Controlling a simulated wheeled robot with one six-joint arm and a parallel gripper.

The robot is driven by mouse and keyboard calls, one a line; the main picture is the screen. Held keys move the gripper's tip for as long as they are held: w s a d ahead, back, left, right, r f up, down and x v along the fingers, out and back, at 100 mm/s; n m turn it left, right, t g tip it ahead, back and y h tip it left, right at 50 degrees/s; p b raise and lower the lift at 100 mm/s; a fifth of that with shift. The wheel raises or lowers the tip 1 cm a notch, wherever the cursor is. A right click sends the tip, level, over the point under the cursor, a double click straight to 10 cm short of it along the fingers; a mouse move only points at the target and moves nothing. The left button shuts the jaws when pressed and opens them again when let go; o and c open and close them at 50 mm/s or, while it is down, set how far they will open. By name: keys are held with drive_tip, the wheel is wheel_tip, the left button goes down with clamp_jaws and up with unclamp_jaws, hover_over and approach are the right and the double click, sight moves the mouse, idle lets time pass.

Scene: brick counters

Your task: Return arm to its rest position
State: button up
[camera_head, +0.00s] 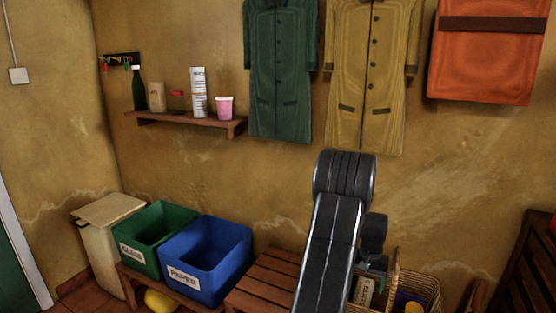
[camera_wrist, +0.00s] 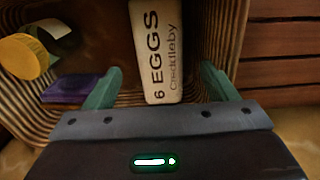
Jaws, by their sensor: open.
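My arm rises in front of the wall in the head view and bends down over a wicker basket (camera_head: 430,284). My gripper (camera_wrist: 162,88) is open, with its two green fingers wide apart in the wrist view. A pale carton marked "6 EGGS" (camera_wrist: 156,50) lies in the basket and shows between the fingers, with a gap on each side. The carton also shows in the head view (camera_head: 363,291), beside my arm. The fingertips are mostly hidden in the head view.
The basket also holds a yellow-lidded jar (camera_wrist: 24,56) and a purple item (camera_wrist: 72,88). A slatted wooden bench (camera_head: 270,278) stands left of it. Blue (camera_head: 212,262) and green (camera_head: 147,255) bins stand farther left. A shelf (camera_head: 190,122) and hanging coats (camera_head: 280,70) are above.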

drive_tip(key=a+r+p, duration=0.3)
drive_tip(key=r+p, duration=0.3)
drive_tip(key=r, duration=0.1)
drive_tip(key=a+r+n+p, duration=0.1)
drive_tip(key=a+r+p, duration=0.2)
drive_tip(key=r+p, duration=0.3)
drive_tip(key=shift+w+r, duration=0.4)
drive_tip(key=shift+r, duration=0.55)
